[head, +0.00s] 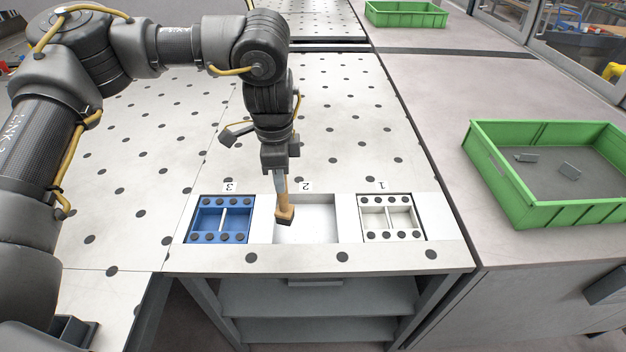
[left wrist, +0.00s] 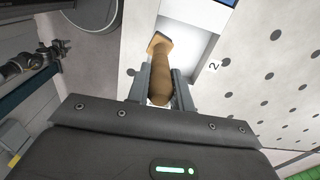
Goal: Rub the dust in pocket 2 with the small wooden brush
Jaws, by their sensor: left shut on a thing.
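My left gripper (head: 281,178) points down over the table and is shut on the small wooden brush (head: 286,207). The brush hangs handle up, with its dark bristle end low at the left side of pocket 2 (head: 315,222). Pocket 2 is a white, empty-looking recess marked "2". I cannot make out dust in it or tell whether the bristles touch its floor. In the left wrist view the brush's brown handle (left wrist: 161,90) lies between the two fingers, and its head is beside the white pocket (left wrist: 193,42). My right gripper is not in view.
Pocket 3, left of pocket 2, holds a blue divided insert (head: 222,219). Pocket 1, to the right, holds a white divided insert (head: 390,218). A green crate (head: 545,215) with small grey pieces stands on the right. Another green crate (head: 405,20) is at the back. The perforated table behind the pockets is clear.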

